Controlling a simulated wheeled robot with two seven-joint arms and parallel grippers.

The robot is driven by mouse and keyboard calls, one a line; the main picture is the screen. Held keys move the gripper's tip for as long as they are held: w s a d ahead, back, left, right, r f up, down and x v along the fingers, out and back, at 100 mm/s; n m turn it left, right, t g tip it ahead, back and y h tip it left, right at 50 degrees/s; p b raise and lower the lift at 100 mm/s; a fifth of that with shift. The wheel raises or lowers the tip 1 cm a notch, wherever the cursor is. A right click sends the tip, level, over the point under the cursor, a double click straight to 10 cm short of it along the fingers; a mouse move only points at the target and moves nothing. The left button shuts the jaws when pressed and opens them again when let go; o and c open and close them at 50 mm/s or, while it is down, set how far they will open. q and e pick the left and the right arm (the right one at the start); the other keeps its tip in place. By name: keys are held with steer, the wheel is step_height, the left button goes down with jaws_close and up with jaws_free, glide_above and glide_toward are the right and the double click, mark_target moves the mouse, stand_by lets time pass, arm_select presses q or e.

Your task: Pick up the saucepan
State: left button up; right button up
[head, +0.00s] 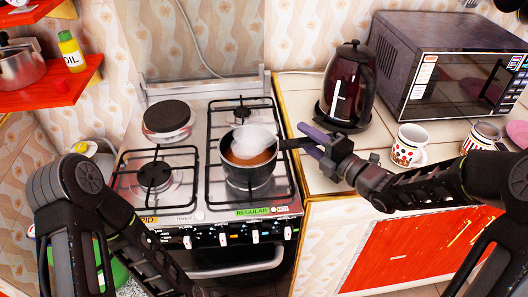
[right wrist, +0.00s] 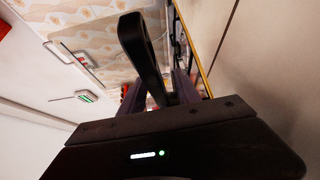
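The dark saucepan (head: 248,174) stands on the front right burner, with steam over its brown contents. Its black handle (head: 291,143) points right, toward my right gripper (head: 311,142). The right gripper's purple-grey fingers are spread, one on the far side of the handle and one on the near side. In the right wrist view the handle (right wrist: 147,55) reaches in between the fingers (right wrist: 158,95), which look apart; contact is not clear. My left arm shows at the left, but its gripper is out of view.
The gas stove (head: 195,204) has black grates and a dark hotplate (head: 168,117). A dark kettle (head: 347,85) stands behind my right gripper. A red shelf (head: 50,92) is at upper left.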

steer(key=shift+c, duration=0.2)
jaws_close()
stand_by(1.1)
